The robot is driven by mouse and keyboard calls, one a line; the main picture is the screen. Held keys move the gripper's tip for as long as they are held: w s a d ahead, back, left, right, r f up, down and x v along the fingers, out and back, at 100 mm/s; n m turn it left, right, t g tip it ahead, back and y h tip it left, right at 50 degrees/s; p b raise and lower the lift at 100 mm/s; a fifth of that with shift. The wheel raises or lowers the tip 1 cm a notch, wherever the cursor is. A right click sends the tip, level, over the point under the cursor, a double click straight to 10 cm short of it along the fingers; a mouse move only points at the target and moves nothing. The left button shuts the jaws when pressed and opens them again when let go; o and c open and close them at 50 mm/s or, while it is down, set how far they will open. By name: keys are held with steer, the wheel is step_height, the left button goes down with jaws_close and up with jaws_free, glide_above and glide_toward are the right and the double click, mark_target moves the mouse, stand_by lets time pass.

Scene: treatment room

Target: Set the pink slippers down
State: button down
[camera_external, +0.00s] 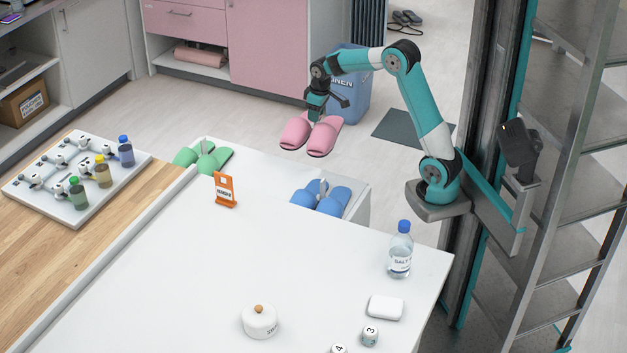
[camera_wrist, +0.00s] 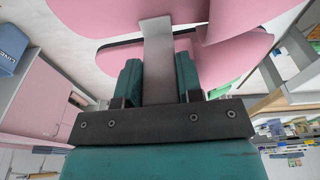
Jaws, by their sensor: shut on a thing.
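The pink slippers (camera_external: 310,135) hang as a pair from my gripper (camera_external: 317,103) in the external view, in the air beyond the far edge of the white table. My gripper is shut on a grey strip between the two slippers. In the wrist view my gripper (camera_wrist: 158,80) has its teal fingers on either side of that strip, and the pink slippers (camera_wrist: 225,60) fill the top of the picture. The underside of the slippers cannot be seen in the external view.
Blue slippers (camera_external: 322,198) and green slippers (camera_external: 203,156) are at the far side of the white table (camera_external: 300,270). An orange sign (camera_external: 225,190) and a bottle (camera_external: 400,250) stand on it. A blue linen bin (camera_external: 355,88) and a dark mat (camera_external: 405,132) are on the floor behind.

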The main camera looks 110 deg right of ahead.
steer(key=a, duration=0.1)
steer(key=a+r+n+p, duration=0.1)
steer(key=a, duration=0.1)
steer(key=shift+s+a+p, duration=0.1)
steer(key=shift+a+p, duration=0.1)
steer(key=shift+p, duration=0.1)
steer(key=w+a+r+n+y+p, duration=0.1)
steer(key=w+a+r+n+p, duration=0.3)
steer(key=w+a, duration=0.75)
steer(key=w+a+r+n+p, duration=0.3)
steer(key=w+a+r+p, duration=0.4)
steer(key=w+a, duration=0.45)
steer(key=w+a+r+n+p, duration=0.1)
steer(key=a+r+n+p, duration=0.15)
steer(key=a, duration=1.15)
steer(key=w+a+r+n+p, duration=0.15)
steer(key=a+r+p, duration=0.25)
steer(key=a, duration=0.9)
steer(key=shift+y, duration=0.5)
steer(key=shift+s+a+f+p, duration=0.2)
steer(key=shift+a+f+p, duration=0.1)
steer(key=shift+f, duration=2.95)
steer(key=shift+s+a+f+p, duration=0.15)
steer(key=shift+f+p, duration=0.2)
steer(key=shift+f, duration=2.95)
steer(key=shift+s+a+f+p, duration=0.2)
steer(key=shift+a+f+p, duration=0.1)
steer(key=shift+f, duration=2.95)
steer(key=shift+f, duration=0.1)
